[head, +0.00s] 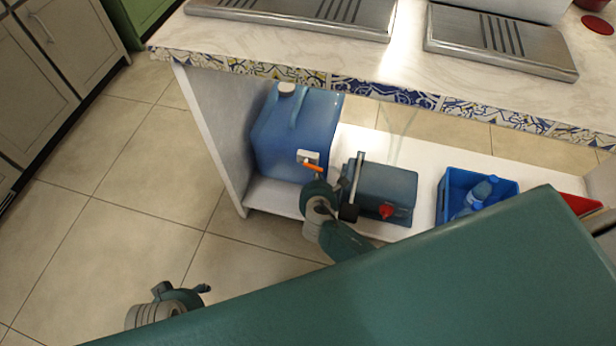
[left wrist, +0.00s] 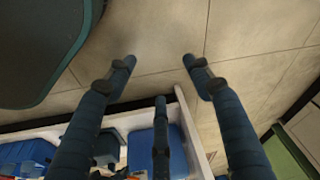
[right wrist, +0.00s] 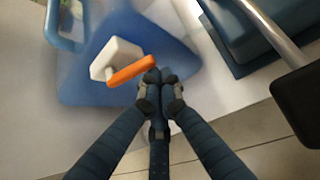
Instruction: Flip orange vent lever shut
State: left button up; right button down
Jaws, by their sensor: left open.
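The orange vent lever (head: 313,168) sits on a white vent base (head: 307,157) on the front of a blue water canister (head: 278,140). In the right wrist view the lever (right wrist: 132,70) extends from its white base (right wrist: 114,56), slanting up to the right. My right gripper (right wrist: 161,76) has its fingers together, with the tips at the lever's right end. I cannot tell whether they touch it. In the head view this gripper (head: 319,182) is just below the lever. My left gripper (left wrist: 159,60) is open and empty above the floor, far from the canister.
A dark blue-grey box (head: 385,188) with a red knob (head: 387,211) and a metal bar (head: 357,175) stands right of the canister. A blue crate (head: 444,200) holding a bottle (head: 474,198) is farther right. The counter (head: 330,52) overhangs the shelf.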

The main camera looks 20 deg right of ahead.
pick_arm(q)
notch_tip(320, 180, down, 7)
jog(key=s+p, duration=0.1)
jog(key=shift+s, duration=0.3)
pick_arm(e)
jog(key=shift+d+r+n+g+h, duration=0.15)
jog(key=shift+r+n+g+h, duration=0.15)
jog(key=shift+r+h, duration=0.1)
pick_arm(q)
jog(key=shift+f+p, duration=0.1)
jog(key=shift+p, duration=0.2)
pick_arm(e)
jog(key=shift+s, duration=0.1)
pick_arm(q)
jog(key=shift+g, duration=0.4)
jog(key=f, duration=0.1)
jog(key=s+f, duration=0.1)
jog(key=f+p, duration=0.1)
jog(key=shift+s+a+f, duration=0.2)
jog(key=shift+s+f, duration=0.15)
jog(key=shift+s, duration=0.05)
pick_arm(e)
jog(key=shift+s+d+r, duration=0.2)
jog(key=shift+s+d, duration=0.2)
jog(key=shift+d, duration=0.2)
pick_arm(q)
jog(key=shift+w, duration=0.1)
